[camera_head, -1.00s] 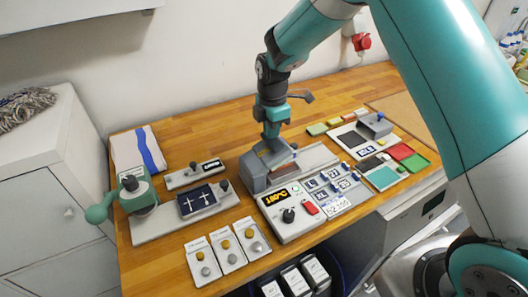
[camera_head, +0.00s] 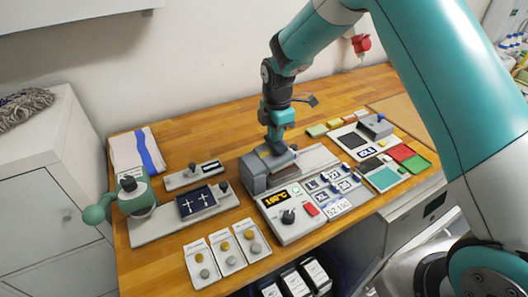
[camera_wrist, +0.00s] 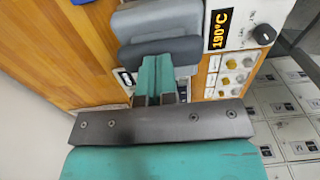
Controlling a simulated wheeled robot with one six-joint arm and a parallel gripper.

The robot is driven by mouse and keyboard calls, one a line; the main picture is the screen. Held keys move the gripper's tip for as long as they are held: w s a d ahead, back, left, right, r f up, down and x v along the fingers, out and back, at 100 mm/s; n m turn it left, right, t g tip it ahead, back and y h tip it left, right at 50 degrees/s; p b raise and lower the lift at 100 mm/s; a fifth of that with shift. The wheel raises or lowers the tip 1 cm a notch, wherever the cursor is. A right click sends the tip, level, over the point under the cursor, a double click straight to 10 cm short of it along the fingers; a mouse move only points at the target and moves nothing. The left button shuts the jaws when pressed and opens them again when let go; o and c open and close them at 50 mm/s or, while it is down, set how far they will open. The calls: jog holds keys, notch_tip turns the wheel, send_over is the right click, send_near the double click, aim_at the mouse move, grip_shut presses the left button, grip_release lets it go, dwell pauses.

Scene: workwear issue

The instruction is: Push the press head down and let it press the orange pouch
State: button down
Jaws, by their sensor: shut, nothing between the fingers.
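The press (camera_head: 256,178) stands mid-bench, a grey body with a flat grey head (camera_head: 284,160) over its base plate. My gripper (camera_head: 277,150) is shut and empty, pointing down at the top of the press head, apparently touching it. In the wrist view the teal fingers (camera_wrist: 160,76) are together, against or just over the grey press parts (camera_wrist: 160,53). The orange pouch cannot be made out for sure; a dark reddish strip shows under the head's edge, and the head and gripper hide the rest.
The control box (camera_head: 291,213) in front of the press shows 190°C and has a dark knob and red switch. Tag cards (camera_head: 228,250) lie in front. Coloured trays (camera_head: 402,152) lie at the right. Bare bench lies behind.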

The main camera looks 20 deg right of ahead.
jog(key=shift+f, duration=0.35)
jog(key=shift+d+f+b, duration=0.45)
jog(key=shift+f+b, duration=0.1)
jog(key=shift+f, duration=0.05)
jog(key=shift+r, duration=0.15)
notch_tip(320, 180, up, 13)
jog(key=p, duration=0.9)
dwell(0.8)
jog(key=s+a+r+m+y+b, duration=0.1)
jog(key=s+m+b, duration=0.3)
jog(key=s, duration=0.6)
jog(key=s+a+m+y+b, duration=0.1)
jog(key=s+a+m+b, duration=0.2)
jog(key=s, duration=0.8)
jog(key=s+a+r+m+y+b, duration=0.1)
jog(key=s+a+m+y+b, duration=0.1)
jog(key=s+m+b, duration=0.4)
jog(key=s, duration=0.5)
jog(key=shift+s+a+r, duration=0.2)
jog(key=shift+a+r, duration=0.1)
jog(key=shift+a, duration=0.1)
